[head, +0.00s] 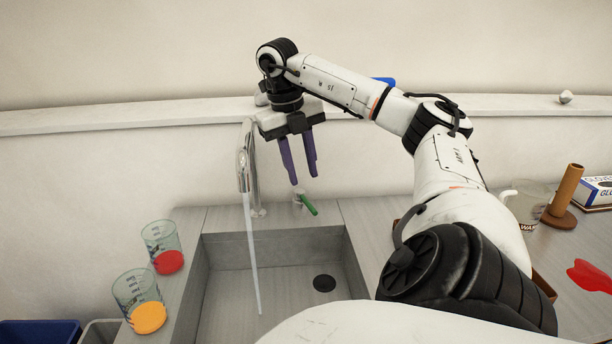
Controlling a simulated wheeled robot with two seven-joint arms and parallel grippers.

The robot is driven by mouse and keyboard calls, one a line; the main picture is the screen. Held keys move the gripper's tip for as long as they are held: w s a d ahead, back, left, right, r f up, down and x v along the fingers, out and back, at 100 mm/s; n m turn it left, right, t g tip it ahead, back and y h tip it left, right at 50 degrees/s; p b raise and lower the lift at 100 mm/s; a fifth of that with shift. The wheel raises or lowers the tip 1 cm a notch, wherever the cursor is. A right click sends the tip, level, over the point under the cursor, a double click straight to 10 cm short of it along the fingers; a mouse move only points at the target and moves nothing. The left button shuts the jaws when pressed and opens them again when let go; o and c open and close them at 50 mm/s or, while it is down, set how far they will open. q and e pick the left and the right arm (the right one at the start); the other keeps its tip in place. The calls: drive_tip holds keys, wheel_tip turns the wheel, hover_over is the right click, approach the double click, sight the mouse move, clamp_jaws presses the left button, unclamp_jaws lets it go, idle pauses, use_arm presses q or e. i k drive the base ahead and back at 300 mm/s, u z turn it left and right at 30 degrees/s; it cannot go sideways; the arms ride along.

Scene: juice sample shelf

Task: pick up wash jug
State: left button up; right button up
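The wash jug (522,222) is a clear vessel with a white handle and a dark label, partly visible as "WA". It stands on the counter at the right, partly hidden behind my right arm. My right gripper (303,179) is far to its left, above the back edge of the sink beside the tap. My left gripper is not in view.
Water runs from the tap (244,170) into the sink (225,250). Beakers with red (162,247) and orange (140,300) contents stand left of the sink. A wooden stand (566,195), glove box (597,192) and red object (592,276) are at the right.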

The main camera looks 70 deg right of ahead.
sight(528, 200)
drive_tip(key=k, duration=2)
